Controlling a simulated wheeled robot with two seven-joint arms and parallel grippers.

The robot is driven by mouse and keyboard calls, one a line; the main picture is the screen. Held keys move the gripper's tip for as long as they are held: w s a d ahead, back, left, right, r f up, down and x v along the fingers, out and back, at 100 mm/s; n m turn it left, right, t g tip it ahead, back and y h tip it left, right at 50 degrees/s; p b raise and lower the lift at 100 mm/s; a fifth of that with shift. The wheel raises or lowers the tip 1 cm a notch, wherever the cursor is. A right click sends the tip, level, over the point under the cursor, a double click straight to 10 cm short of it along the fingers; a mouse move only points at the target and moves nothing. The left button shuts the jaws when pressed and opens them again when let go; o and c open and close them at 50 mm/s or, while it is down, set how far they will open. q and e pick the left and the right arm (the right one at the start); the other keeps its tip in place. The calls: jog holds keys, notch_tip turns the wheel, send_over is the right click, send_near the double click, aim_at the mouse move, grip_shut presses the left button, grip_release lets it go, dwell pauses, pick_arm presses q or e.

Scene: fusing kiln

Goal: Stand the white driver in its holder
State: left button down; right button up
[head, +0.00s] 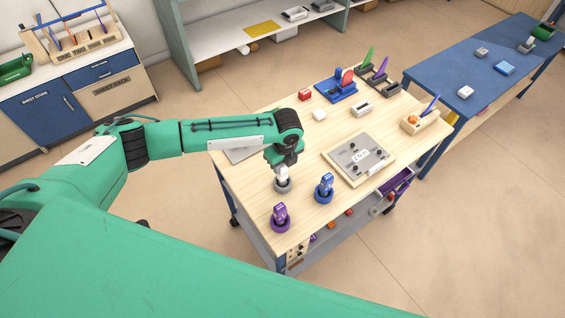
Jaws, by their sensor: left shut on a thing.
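My left gripper (284,164) reaches over the left part of the wooden-topped cart and points down. It is shut on the white driver (282,173), which is upright below the fingers. The driver's lower end is at a grey round holder (283,186) on the table. It looks to be within the holder's ring, but I cannot tell how deep it sits. The gripper and wrist hide the driver's top. My right gripper is not in view.
A blue driver (325,184) and a purple driver (280,214) stand in matching holders nearby. A grey panel device (358,156) lies to the right. Behind it are a blue rack (336,88), a white block (319,114) and a red block (305,95). A wooden pen block (420,121) stands far right.

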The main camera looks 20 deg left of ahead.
pick_arm(q)
jog(key=shift+f, duration=0.5)
jog(key=c, duration=1)
grip_release()
jog(key=shift+o, duration=0.2)
jog(key=shift+d+r+b, duration=0.1)
jog(key=shift+r+b, duration=0.3)
jog(key=shift+r, duration=0.1)
notch_tip(320, 180, up, 13)
jog(key=b, duration=0.3)
jog(key=shift+s+d+b, duration=0.4)
jog(key=shift+d, duration=0.05)
jog(key=shift+f, duration=0.1)
